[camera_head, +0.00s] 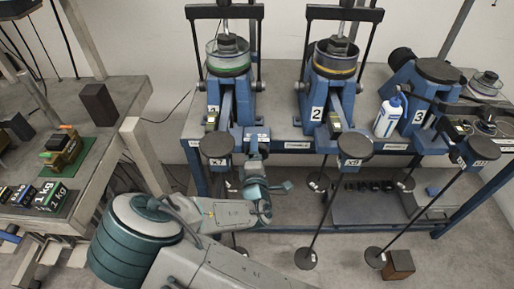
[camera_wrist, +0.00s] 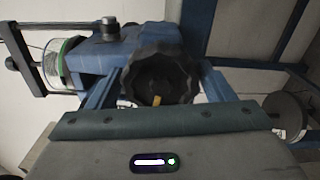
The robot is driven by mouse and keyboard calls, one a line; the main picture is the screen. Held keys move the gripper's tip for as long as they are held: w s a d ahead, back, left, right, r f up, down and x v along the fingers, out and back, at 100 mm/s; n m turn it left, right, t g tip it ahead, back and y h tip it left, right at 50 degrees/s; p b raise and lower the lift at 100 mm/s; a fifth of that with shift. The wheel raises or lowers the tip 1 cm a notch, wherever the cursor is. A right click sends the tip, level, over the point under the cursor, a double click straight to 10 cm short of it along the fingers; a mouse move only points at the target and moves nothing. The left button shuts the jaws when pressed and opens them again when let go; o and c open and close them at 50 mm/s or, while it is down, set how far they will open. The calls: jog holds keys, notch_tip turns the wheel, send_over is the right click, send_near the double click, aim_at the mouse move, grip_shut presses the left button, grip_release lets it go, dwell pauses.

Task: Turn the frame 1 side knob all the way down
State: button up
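Frame 1 (camera_head: 228,88) is the blue stand at the left of the blue bench, with a green-ringed vessel on top. It also shows sideways in the wrist view (camera_wrist: 95,52). Its side knob (camera_wrist: 160,75) is a black lobed disc with a small yellow mark on its lower part. My gripper (camera_wrist: 160,80) faces the knob, with one finger at each side of it. I cannot tell whether the fingers press on it. In the head view my gripper (camera_head: 257,142) is at the lower right of frame 1, and the knob is hidden there.
Frame 2 (camera_head: 328,85) stands close to the right, and frame 3 (camera_head: 425,85) is farther right with a white bottle (camera_head: 388,118) beside it. Round black discs on thin rods stand before the bench. A table (camera_head: 100,150) with weights is at the left.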

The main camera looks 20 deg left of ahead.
jog(key=v, duration=0.6)
dwell(0.5)
